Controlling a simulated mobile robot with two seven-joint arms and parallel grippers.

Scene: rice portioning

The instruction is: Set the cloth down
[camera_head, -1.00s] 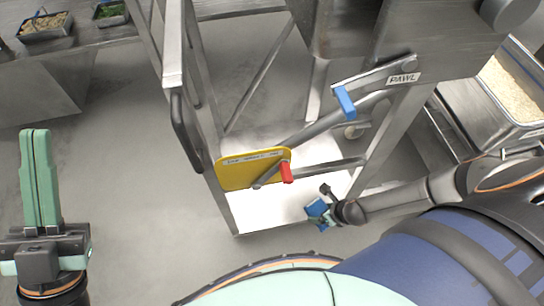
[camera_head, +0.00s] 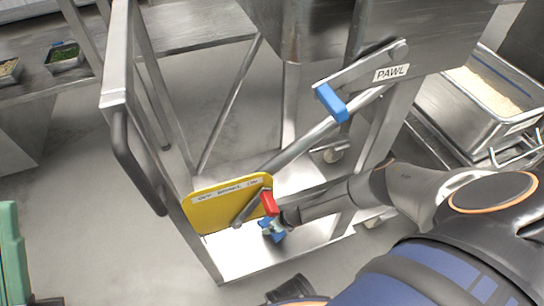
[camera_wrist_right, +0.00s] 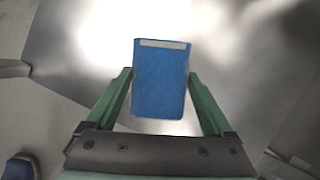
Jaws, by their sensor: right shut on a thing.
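The blue cloth (camera_wrist_right: 160,85) is a small folded rectangle with a pale strip along its far edge. My right gripper (camera_wrist_right: 160,95) is shut on it, with a green finger at each side. In the head view the cloth (camera_head: 273,234) shows small and partly hidden at the end of my right arm, over the bright metal lower shelf (camera_head: 235,262) of the frame. I cannot tell whether it touches the shelf. My left gripper (camera_head: 10,255) shows only in part at the left edge, away from the cloth.
A yellow sign plate (camera_head: 215,208) and a red-ended lever (camera_head: 268,203) are close to my right gripper. A blue-handled lever (camera_head: 332,103) marked PAWL is above. Metal posts and a dark handle (camera_head: 135,165) stand left. A steel bin (camera_head: 480,120) of pale grain stands right.

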